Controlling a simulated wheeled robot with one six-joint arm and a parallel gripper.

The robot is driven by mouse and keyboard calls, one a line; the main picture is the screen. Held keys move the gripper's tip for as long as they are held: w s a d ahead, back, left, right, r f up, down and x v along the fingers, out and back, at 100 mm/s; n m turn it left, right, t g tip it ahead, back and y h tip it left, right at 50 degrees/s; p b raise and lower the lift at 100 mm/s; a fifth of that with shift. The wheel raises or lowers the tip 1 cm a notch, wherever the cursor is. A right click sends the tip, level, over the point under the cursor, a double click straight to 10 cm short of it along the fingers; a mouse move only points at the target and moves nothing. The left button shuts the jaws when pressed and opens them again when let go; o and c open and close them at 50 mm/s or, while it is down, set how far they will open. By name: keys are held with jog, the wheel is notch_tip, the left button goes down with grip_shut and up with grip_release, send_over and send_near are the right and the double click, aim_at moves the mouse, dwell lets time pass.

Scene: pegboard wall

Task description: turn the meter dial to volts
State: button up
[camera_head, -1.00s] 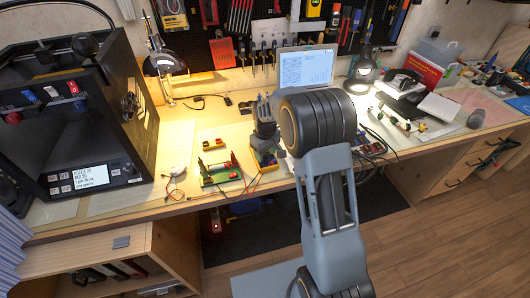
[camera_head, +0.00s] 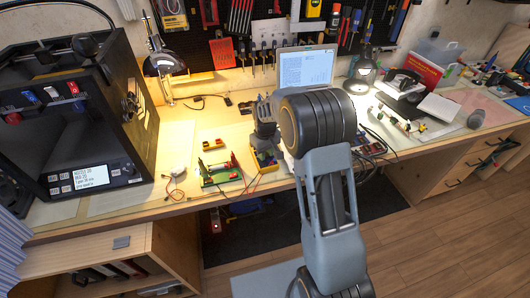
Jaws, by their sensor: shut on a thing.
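The yellow-edged meter (camera_head: 265,165) lies on the bench near its front edge, left of my arm's large dark joint. My gripper (camera_head: 264,147) reaches down over it, and its grey wrist hides much of the meter's face. The gripper is shut on the meter's dial, though the fingertips and dial are too small and covered to see clearly. I cannot read which setting the dial points to.
A green board (camera_head: 220,175) with red and black posts and thin wires sits just left of the meter. A laptop (camera_head: 304,68) stands behind. A black printer (camera_head: 75,120) fills the left; a lamp (camera_head: 161,62) stands beside it.

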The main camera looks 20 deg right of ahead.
jog(key=m, duration=0.4)
jog(key=shift+m+p, duration=0.3)
jog(key=shift+m, duration=1.5)
